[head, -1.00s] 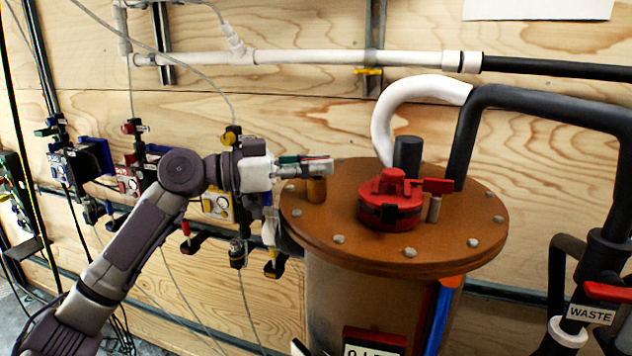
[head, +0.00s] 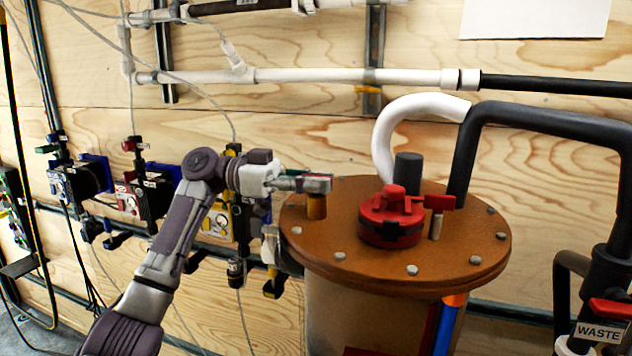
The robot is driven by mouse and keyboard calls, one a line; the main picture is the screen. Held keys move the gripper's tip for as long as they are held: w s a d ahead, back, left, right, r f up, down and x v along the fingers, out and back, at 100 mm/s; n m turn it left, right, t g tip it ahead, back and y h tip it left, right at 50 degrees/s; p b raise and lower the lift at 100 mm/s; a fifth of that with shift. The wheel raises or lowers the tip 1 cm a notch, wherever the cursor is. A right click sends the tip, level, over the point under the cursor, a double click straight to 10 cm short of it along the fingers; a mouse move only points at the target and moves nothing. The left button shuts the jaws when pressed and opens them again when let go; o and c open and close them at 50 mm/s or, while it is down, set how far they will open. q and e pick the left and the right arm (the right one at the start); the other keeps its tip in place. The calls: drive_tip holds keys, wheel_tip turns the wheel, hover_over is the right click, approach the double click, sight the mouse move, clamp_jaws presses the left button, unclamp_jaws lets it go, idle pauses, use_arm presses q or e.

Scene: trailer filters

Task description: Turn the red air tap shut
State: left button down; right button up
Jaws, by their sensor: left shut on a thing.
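The brown round tank lid (head: 350,254) carries a short brass fitting (head: 316,207) at its left. My left gripper (head: 318,183) reaches in from the left with its fingers shut at the top of this fitting. A small bit of red shows between the fingers beside a green strip; it appears to be the red air tap, mostly hidden by the fingers. How far the tap is turned cannot be seen. My right gripper is not in view.
A red cap (head: 390,222) with a side lever sits on the lid, right of the gripper. White and black hoses rise behind it. Wall valve units (head: 128,197) stand at left. A red-handled WASTE valve (head: 608,308) is at far right.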

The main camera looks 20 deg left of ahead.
use_arm(q)
drive_tip(key=shift+f, duration=0.15)
drive_tip(key=c, duration=1.2)
unclamp_jaws()
drive_tip(key=shift+d, duration=0.1)
drive_tip(key=shift+a, duration=0.65)
drive_tip(key=a, duration=1)
drive_tip(key=shift+s+a, duration=0.25)
drive_tip(key=shift+a, duration=0.15)
